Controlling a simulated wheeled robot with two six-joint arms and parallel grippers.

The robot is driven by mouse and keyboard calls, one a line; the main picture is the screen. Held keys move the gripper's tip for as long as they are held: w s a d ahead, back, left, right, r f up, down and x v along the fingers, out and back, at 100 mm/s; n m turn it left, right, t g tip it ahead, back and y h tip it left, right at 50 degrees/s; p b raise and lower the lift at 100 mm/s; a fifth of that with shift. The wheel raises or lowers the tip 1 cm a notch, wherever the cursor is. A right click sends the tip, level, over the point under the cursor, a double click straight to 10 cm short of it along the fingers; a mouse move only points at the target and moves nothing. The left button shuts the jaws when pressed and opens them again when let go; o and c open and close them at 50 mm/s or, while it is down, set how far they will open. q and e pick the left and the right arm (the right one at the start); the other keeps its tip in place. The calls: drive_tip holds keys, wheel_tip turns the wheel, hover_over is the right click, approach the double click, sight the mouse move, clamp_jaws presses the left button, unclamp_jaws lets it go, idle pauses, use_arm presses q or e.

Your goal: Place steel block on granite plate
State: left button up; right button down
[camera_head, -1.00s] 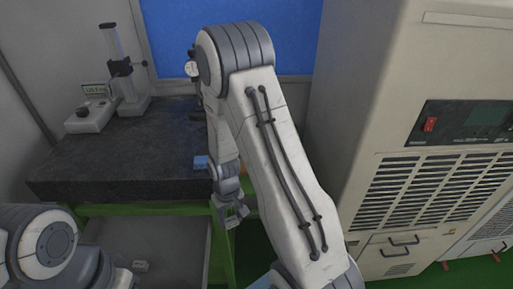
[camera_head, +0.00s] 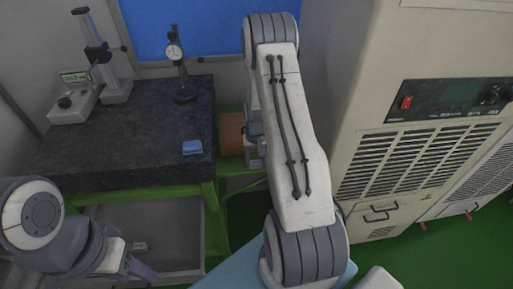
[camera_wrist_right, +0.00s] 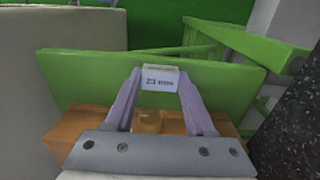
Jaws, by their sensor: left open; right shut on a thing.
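The granite plate (camera_head: 120,135) is a dark speckled slab on a green stand at the left of the head view. My right gripper (camera_wrist_right: 160,85) is shut on a small pale block with dark printing, the steel block (camera_wrist_right: 160,70), held between its fingertips in the right wrist view. In the head view my right arm hides this gripper and block. The block is in front of a green stand panel, beside the granite, whose dark speckled side seems to show at the wrist view's right edge. My left gripper (camera_head: 142,268) is open at the lower left, below the plate.
On the plate stand a dial indicator (camera_head: 182,80), a height gauge (camera_head: 103,60) and a small blue object (camera_head: 192,147). A brown box (camera_head: 230,133) is right of the plate; a brown box (camera_wrist_right: 75,125) also shows in the wrist view. A beige cabinet (camera_head: 370,100) stands right.

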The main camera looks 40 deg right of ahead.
drive_tip(key=shift+w+d, duration=0.45)
drive_tip(key=w+d+p, duration=0.2)
drive_tip(key=shift+w+d+r, duration=0.1)
drive_tip(key=shift+w+d, duration=0.05)
drive_tip(key=shift+w, duration=0.25)
drive_tip(key=shift+s+p, duration=0.1)
drive_tip(key=shift+p, duration=0.4)
drive_tip(key=shift+f, duration=0.45)
drive_tip(key=shift+f, duration=0.1)
drive_tip(key=c, duration=0.6)
unclamp_jaws()
drive_tip(key=o, duration=0.3)
drive_tip(key=shift+o, duration=0.2)
